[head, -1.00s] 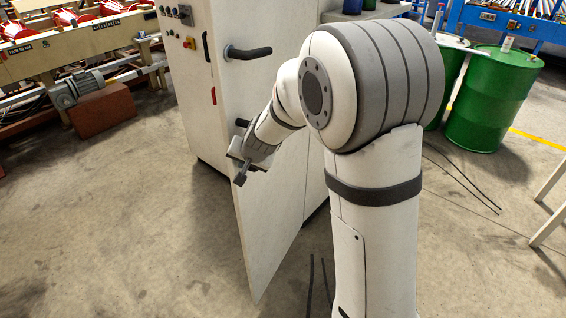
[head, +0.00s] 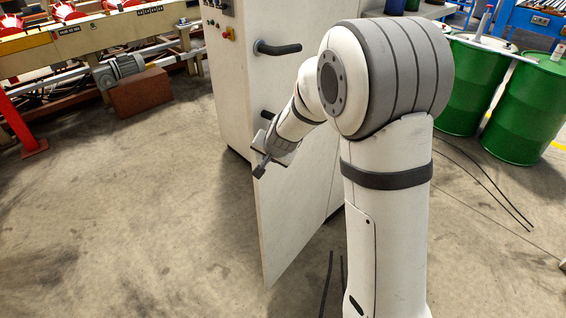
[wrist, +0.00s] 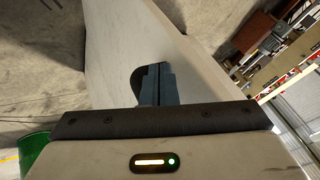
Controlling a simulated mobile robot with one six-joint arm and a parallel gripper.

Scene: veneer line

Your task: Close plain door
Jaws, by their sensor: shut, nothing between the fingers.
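The plain door (head: 292,215) is a pale flat panel standing open from the white cabinet (head: 232,95), its free edge swung out toward me. In the wrist view the door (wrist: 130,55) runs diagonally behind my fingers. My gripper (head: 262,168) is at the door's upper part, near its free edge. In the wrist view the gripper (wrist: 153,78) is shut and empty, its fingertips close over the door face beside a dark rounded shape. I cannot tell whether they touch. A dark handle (head: 268,114) shows just above my wrist; my arm hides part of the door.
A second dark handle (head: 277,48) sticks out higher on the cabinet. Green drums (head: 525,115) stand at the right. A red-brown block (head: 142,92) and a conveyor line are at the left rear. The concrete floor left of the door is clear. Dark cables lie on the floor at right.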

